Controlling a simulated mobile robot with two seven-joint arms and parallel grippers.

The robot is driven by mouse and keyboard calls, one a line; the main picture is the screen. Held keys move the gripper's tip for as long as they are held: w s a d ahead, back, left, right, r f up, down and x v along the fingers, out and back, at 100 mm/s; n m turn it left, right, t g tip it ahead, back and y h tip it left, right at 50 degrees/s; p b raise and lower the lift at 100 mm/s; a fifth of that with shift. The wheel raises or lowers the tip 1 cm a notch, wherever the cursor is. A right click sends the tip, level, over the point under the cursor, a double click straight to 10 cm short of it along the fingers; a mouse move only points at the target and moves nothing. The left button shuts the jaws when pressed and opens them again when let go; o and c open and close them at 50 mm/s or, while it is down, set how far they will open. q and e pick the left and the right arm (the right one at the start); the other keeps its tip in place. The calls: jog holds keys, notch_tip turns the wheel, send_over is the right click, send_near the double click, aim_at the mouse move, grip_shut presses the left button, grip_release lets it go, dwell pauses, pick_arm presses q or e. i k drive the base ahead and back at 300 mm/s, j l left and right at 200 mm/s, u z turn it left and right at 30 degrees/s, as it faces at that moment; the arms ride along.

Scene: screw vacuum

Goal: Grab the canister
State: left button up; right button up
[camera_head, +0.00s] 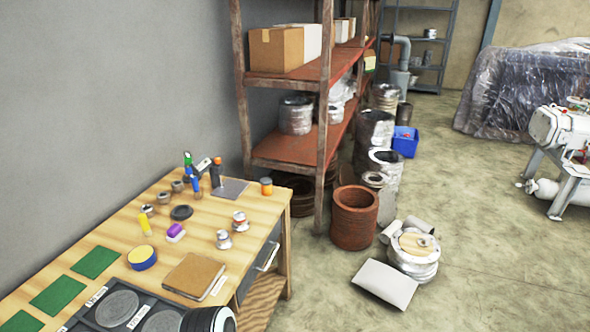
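No single thing is clearly marked as the canister, and I cannot tell which one is meant. A small orange and grey cylinder (266,186) stands upright near the far right corner of the wooden workbench (118,232). Dented silver metal canisters stand on the rack's lower shelf (296,115) and on the floor (374,130) beside the rack. Another silver canister (414,262) with a tan disc on top is on the floor right of the bench.
The bench holds small tools, green squares, a brown book (194,275) and a dark tray (90,318). A rusty red drum (354,217) stands by the rack's post. A white machine (562,132) is at the far right. The floor in the right foreground is clear.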

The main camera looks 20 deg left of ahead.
aim_at(266, 183)
jog(key=i, duration=1.65)
jog(key=i+u, duration=0.2)
jog(key=i, duration=0.2)
jog(key=i+l+u, duration=0.2)
jog(key=i, duration=0.2)
jog(key=i+l+u, duration=0.2)
jog(key=i, duration=0.2)
jog(key=u, duration=1.8)
